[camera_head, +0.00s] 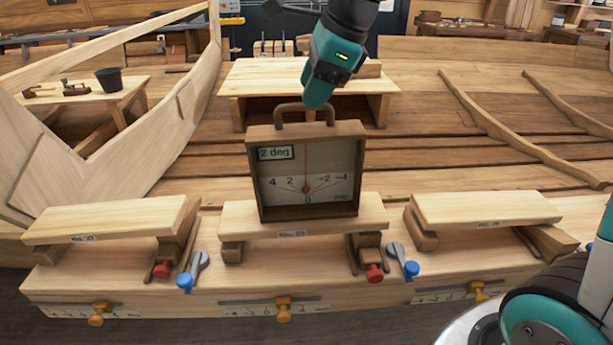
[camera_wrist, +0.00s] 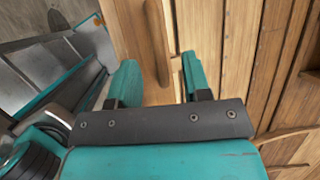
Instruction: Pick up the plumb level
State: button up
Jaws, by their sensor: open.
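The plumb level (camera_head: 262,205) is a square wooden frame with a pale dial, a red needle and a "2 deg" label. It stands upright on the middle raised plank (camera_head: 235,220), with an arched brown handle (camera_head: 290,108) on top. My gripper (camera_head: 318,98) is just above the level, its teal fingertip overlapping the right part of the handle in the head view. In the wrist view my gripper (camera_wrist: 160,74) is open, with a brown bar, seemingly the handle (camera_wrist: 155,42), showing between and beyond its fingers. Whether the fingers touch it cannot be told.
Similar raised planks stand at left (camera_head: 110,217) and right (camera_head: 485,208). Red and blue clamp knobs (camera_head: 374,272) and yellow knobs (camera_head: 283,308) sit along the bench front. A small wooden table (camera_head: 310,75) stands behind the level. Hull planking spreads beyond.

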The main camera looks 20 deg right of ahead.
aim_at(304, 107)
jog(key=p+x, duration=0.1)
jog(key=x, duration=0.3)
jog(key=shift+f, duration=0.25)
grip_shut()
